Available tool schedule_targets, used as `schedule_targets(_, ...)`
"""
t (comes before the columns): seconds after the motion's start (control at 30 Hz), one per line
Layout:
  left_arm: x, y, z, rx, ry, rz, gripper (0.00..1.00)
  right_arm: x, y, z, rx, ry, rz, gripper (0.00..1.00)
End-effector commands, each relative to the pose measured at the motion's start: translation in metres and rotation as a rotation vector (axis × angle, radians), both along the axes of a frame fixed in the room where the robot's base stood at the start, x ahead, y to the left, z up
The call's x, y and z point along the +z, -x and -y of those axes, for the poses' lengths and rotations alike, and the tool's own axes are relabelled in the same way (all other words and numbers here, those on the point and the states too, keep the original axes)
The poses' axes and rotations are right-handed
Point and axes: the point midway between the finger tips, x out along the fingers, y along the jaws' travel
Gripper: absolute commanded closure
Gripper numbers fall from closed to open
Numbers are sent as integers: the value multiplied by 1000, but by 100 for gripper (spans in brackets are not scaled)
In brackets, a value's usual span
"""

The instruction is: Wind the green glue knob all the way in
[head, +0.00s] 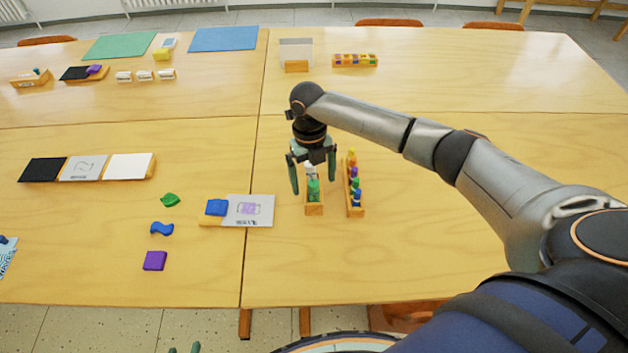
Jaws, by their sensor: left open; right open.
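A green glue stick (314,188) stands in a small wooden holder (314,210) right of the table seam. A whitish item shows behind it in the same holder, partly covered by my gripper. My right gripper (313,189) points down over this holder. Its fingers are open, one on each side of the green glue, with visible gaps. The knob itself is too small to make out. Only the fingertips of my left gripper (184,349) show at the bottom edge; they are apart and empty, below the table's front edge.
A second wooden rack (355,208) with several coloured sticks stands close to the right. A card tray (210,220) with a blue block lies to the left. Farther left are loose green, blue and purple (155,261) pieces. The table front right is clear.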

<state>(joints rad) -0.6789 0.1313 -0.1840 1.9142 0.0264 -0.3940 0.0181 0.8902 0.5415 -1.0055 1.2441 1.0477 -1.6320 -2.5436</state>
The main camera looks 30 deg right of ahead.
Motion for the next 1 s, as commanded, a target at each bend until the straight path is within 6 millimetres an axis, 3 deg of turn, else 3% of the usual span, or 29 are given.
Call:
schedule_targets(0.37,0,0,0,0,0,0,50,0,0,0,-2,0,0,0)
schedule_targets(0.63,14,0,0,0,0,0,50,2,1,0,-117,0,-2,0)
schedule_targets(1.0,16,0,0,0,0,1,50,-1,1,0,-621,-1,-1,0)
